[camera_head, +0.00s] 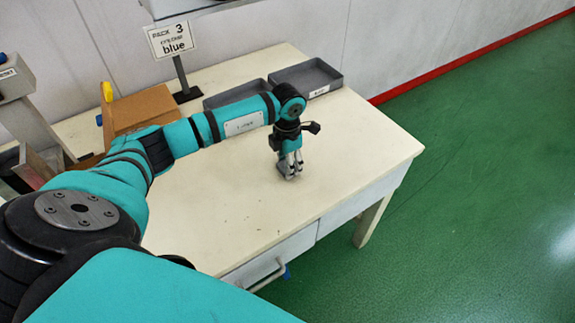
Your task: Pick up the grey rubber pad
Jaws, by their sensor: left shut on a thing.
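My left gripper (290,165) points straight down over the cream table (225,210), right of its middle. Its fingers are shut on a small grey thing, the grey rubber pad, at the fingertips. The fingers hide most of the pad, and its outline is hard to make out at this size. The fingertips are at or just above the tabletop; I cannot tell if the pad touches it. My right gripper is not in view.
Two dark grey trays (310,79) stand at the back of the table. A sign reading "PACK 3 blue" (171,39) stands left of them on a post. A brown cardboard box (146,106) is at the left. The table's front and right are clear.

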